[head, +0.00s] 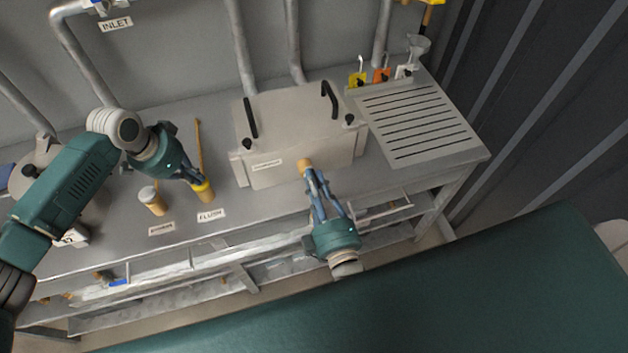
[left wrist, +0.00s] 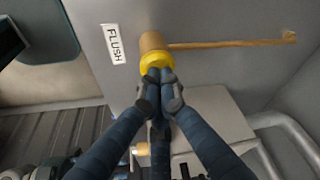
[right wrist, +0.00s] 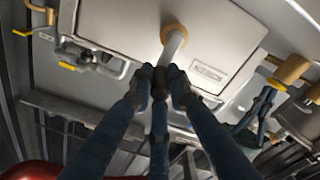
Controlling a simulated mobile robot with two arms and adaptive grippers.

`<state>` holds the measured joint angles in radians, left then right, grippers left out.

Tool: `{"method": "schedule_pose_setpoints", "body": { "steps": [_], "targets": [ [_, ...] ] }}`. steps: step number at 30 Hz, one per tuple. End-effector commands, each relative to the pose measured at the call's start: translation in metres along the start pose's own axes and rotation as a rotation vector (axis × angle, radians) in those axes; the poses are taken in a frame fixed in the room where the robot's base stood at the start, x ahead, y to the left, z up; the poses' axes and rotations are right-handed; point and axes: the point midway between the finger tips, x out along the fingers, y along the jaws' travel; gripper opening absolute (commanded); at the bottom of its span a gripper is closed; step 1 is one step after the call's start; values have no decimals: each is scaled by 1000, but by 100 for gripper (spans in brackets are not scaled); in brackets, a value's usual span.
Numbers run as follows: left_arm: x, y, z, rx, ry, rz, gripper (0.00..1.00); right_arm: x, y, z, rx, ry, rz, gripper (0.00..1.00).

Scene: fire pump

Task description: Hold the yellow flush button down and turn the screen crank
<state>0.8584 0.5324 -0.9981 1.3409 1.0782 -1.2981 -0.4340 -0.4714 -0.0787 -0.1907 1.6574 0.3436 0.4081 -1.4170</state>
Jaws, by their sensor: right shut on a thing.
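The yellow flush button (head: 202,185) tops a brass cylinder behind the FLUSH label (head: 211,215). It also shows in the left wrist view (left wrist: 157,62). My left gripper (head: 196,180) has its fingers closed together with the tips against the button, partly covering it. How far the button is pressed cannot be told. The screen crank (right wrist: 173,44) shows as a pale bar with a brass round end at the front of the grey box. My right gripper (head: 311,180) is shut on it; the fingers hide the gripped part.
The grey box (head: 290,118) has two black handles on its lid. Another brass cylinder with a pale top (head: 150,197) stands left of the flush button. A slotted drain board (head: 415,120) lies to the right. Pipes rise behind; the bench front is open.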

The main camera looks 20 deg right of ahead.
Motion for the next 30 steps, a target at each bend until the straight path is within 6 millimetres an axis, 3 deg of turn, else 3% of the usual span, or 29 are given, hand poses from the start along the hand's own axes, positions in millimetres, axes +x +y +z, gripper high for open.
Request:
{"method": "schedule_pose_setpoints", "body": {
  "steps": [11, 30],
  "targets": [
    [1, 0, 0, 0, 0, 0, 0, 0, 3, 2, 110, 3, 2, 0],
    [1, 0, 0, 0, 0, 0, 0, 0, 10, 28, 683, 4, 2, 0]
  ]
}}
